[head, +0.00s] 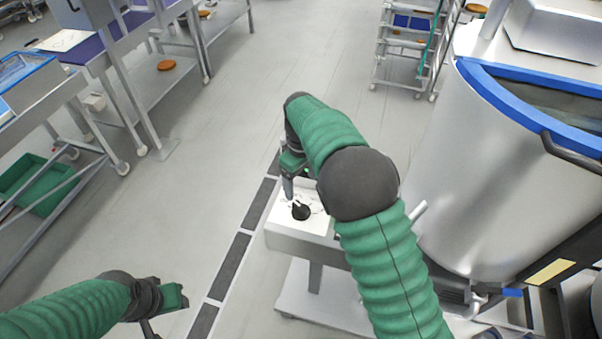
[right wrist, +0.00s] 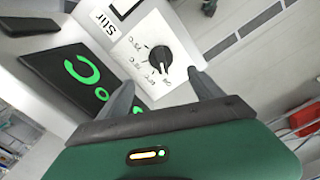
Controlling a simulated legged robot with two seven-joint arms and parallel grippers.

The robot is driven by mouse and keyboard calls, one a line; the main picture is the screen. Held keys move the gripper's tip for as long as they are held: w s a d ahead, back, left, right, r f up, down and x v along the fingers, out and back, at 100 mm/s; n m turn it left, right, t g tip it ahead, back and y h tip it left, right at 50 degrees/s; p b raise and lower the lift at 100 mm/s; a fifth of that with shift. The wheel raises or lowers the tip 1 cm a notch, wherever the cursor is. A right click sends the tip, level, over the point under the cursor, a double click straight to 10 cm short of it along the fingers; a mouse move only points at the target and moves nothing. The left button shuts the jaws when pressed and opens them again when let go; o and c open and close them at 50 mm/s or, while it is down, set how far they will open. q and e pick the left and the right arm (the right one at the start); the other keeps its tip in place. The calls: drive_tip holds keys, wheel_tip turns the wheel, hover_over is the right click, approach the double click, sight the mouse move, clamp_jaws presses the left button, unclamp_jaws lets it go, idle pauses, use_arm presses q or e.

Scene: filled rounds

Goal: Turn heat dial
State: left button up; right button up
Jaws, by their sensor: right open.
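The heat dial (right wrist: 160,56) is a round black knob on a white plate (right wrist: 139,48) with temperature marks around it. Its white pointer line is towards the lower right in the right wrist view. In the head view the dial (head: 301,211) sits on top of a pale control box. My right gripper (right wrist: 160,78) is open and empty, its fingertips to either side of the dial's near edge; I cannot tell if they touch it. It also shows in the head view (head: 289,193), just above and beside the dial. My left gripper (head: 150,328) is low at the left, mostly cut off.
A dark panel with a green ring (right wrist: 80,76) and a "Stir" label (right wrist: 103,22) lie beside the dial plate. A large steel vat (head: 450,170) with a blue rim stands right of my right arm. Carts (head: 60,90) stand at the left. The middle floor is clear.

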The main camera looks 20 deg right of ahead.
wheel_tip(320, 180, up, 6)
hover_over(302, 207)
drive_tip(key=shift+w+b, duration=0.3)
drive_tip(key=shift+w, duration=0.05)
drive_tip(key=shift+s+r+p, duration=0.2)
drive_tip(key=shift+p, duration=0.6)
drive_tip(key=c, duration=0.5)
drive_tip(key=shift+f, duration=0.15)
drive_tip(key=shift+c, duration=1.1)
wheel_tip(302, 207, down, 16)
drive_tip(key=p, duration=0.5)
drive_tip(key=shift+s+f, duration=0.1)
drive_tip(key=shift+f, duration=0.55)
clamp_jaws()
